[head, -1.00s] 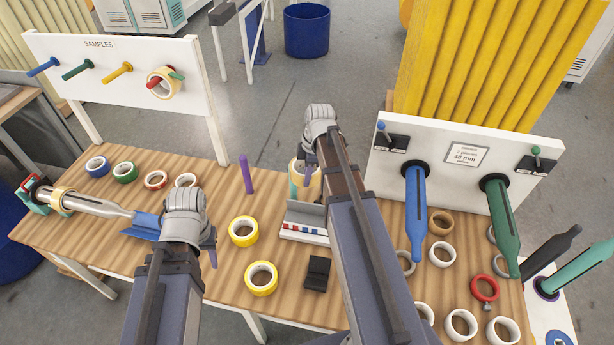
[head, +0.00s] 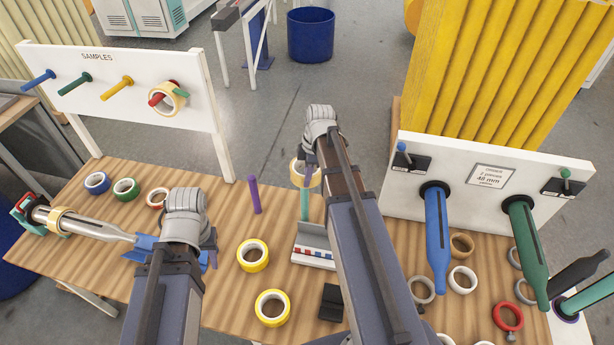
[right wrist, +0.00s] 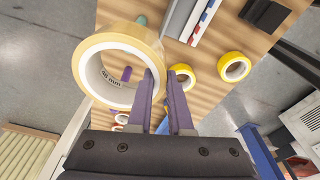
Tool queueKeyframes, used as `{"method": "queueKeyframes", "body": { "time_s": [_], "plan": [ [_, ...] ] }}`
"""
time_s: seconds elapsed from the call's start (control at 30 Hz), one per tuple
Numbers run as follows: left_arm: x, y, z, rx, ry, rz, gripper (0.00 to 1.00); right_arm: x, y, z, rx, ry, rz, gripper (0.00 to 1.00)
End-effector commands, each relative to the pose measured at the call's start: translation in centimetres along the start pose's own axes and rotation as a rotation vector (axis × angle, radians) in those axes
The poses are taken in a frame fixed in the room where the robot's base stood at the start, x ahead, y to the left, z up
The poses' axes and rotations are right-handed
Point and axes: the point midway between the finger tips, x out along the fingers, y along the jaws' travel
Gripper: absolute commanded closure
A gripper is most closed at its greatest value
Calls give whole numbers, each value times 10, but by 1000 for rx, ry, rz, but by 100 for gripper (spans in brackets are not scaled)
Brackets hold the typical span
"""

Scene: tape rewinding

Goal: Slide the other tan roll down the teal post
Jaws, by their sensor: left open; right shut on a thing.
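A tan roll (head: 297,172) is held on edge by my right gripper (right wrist: 168,100), whose fingers pinch its wall. In the right wrist view the roll (right wrist: 120,50) is marked 48 mm. The teal post (head: 304,206) stands upright below the roll in the head view; its tip (right wrist: 140,20) shows just beyond the roll's rim in the wrist view, outside the hole.
Blue (head: 437,240) and green (head: 526,250) tapered spindles jut out at right.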

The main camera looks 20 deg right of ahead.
Motion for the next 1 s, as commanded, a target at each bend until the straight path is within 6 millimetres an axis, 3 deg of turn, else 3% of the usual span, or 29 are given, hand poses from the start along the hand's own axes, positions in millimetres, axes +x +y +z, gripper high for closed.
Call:
{"method": "queueKeyframes", "body": {
  "time_s": [1.0],
  "plan": [
    [92,8,-6,14,1,-3,59,92,1,13,0,0,0,100]
  ]
}}
